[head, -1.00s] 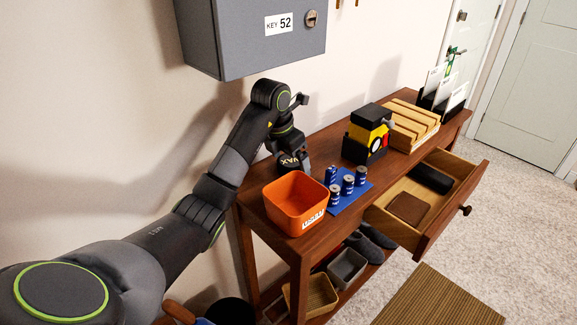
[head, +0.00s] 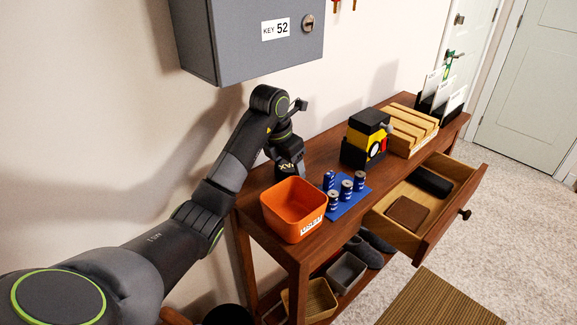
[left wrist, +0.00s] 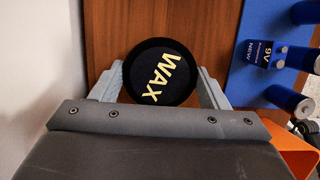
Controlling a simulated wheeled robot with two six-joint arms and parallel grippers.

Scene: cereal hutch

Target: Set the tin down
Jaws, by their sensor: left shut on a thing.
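The tin is upright over the wooden console table (head: 328,150), behind the orange bin. I cannot tell whether its base touches the wood. My right gripper is not in view.
The orange bin (head: 293,209) stands in front of the tin. A blue mat (head: 346,207) with several blue batteries (head: 346,189) lies right of the bin. A yellow-and-black device (head: 366,138) stands farther right. The drawer (head: 424,202) is open. A grey key box (head: 250,40) hangs above.

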